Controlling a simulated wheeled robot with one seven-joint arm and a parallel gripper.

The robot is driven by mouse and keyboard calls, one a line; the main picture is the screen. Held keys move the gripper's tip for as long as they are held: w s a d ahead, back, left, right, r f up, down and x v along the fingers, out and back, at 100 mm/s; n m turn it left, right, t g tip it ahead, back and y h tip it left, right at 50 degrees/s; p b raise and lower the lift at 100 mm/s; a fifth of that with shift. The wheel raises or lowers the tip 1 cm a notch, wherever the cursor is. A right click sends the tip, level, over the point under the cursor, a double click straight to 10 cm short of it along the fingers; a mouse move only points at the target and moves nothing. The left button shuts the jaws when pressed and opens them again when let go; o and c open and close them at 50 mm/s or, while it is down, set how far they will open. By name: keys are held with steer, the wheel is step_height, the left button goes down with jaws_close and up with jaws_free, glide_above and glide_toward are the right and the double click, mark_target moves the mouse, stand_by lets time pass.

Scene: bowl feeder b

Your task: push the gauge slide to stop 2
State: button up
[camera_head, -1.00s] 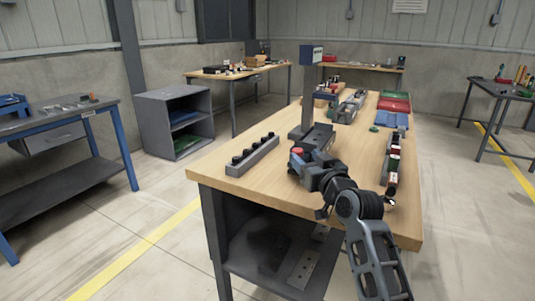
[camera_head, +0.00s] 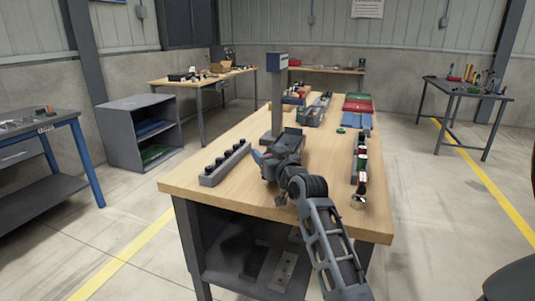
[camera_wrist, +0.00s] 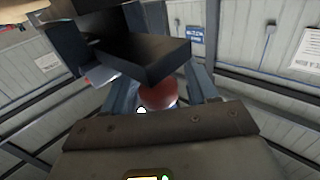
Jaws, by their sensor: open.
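My gripper (camera_head: 264,158) is low over the bench at the near side of this block. In the wrist view, my open gripper (camera_wrist: 162,88) has a round red knob (camera_wrist: 158,95) between its fingers. I cannot tell whether they touch it. A dark flat bar (camera_wrist: 150,56) overhangs in front of it. No stop numbers are readable.
A grey rail with several black knobs (camera_head: 225,163) lies left of my gripper. A row of small parts (camera_head: 360,165) stands at the bench's right side. Red and blue trays (camera_head: 358,103) are farther back. Bare wood lies along the front edge (camera_head: 270,207).

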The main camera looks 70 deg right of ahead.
steer(key=shift+c, duration=0.4)
jaws_close()
steer(key=shift+w, duration=0.1)
